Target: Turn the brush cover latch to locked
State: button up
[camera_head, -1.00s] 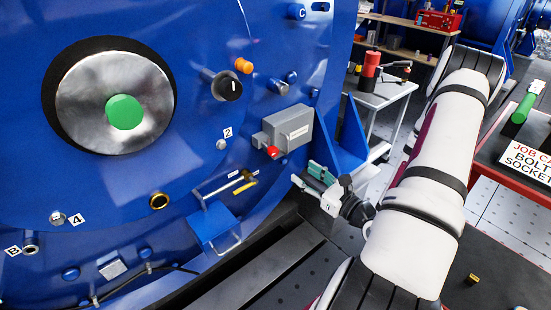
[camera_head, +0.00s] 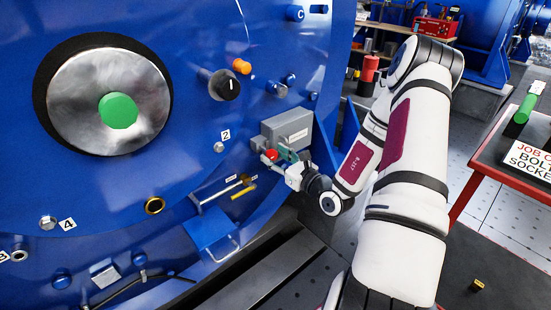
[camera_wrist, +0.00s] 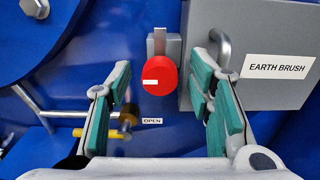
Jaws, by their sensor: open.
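The brush cover latch has a round red knob (camera_wrist: 160,75) with a small white mark on its left side, in front of a grey metal tab. It sits at the left edge of the grey box (camera_wrist: 248,50) labelled EARTH BRUSH. An OPEN label (camera_wrist: 152,121) is below the knob. In the head view the red knob (camera_head: 270,155) shows beside my gripper (camera_head: 282,158). In the wrist view my gripper (camera_wrist: 163,95) is open, its green-padded fingers left and right of the knob, with gaps on both sides. Nothing is held. I cannot tell the exact depth between fingertips and knob.
A grey handle (camera_wrist: 220,45) on the box is close to my right finger. A rod with a yellow end (camera_wrist: 100,133) lies behind my left finger. A blue box with a wire handle (camera_head: 210,235) sits lower left. A red-edged table (camera_head: 500,165) stands at right.

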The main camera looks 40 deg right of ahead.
jog(key=shift+w, duration=0.1)
grip_shut()
jog(key=shift+m+p, duration=0.3)
jog(key=shift+p, duration=0.15)
jog(key=m+p, duration=0.3)
jog(key=p, duration=0.1)
jog(key=shift+d+r+m, duration=0.1)
jog(key=shift+m, duration=0.3)
jog(key=m+p, duration=0.3)
jog(key=m, duration=0.1)
jog(key=shift+m, duration=0.3)
jog(key=m+p, duration=0.3)
jog(key=m, duration=0.1)
jog(key=shift+f, duration=0.2)
jog(key=shift+d+f+m+p, duration=0.15)
jog(key=shift+m+p, duration=0.7)
jog(key=shift+m, duration=1.65)
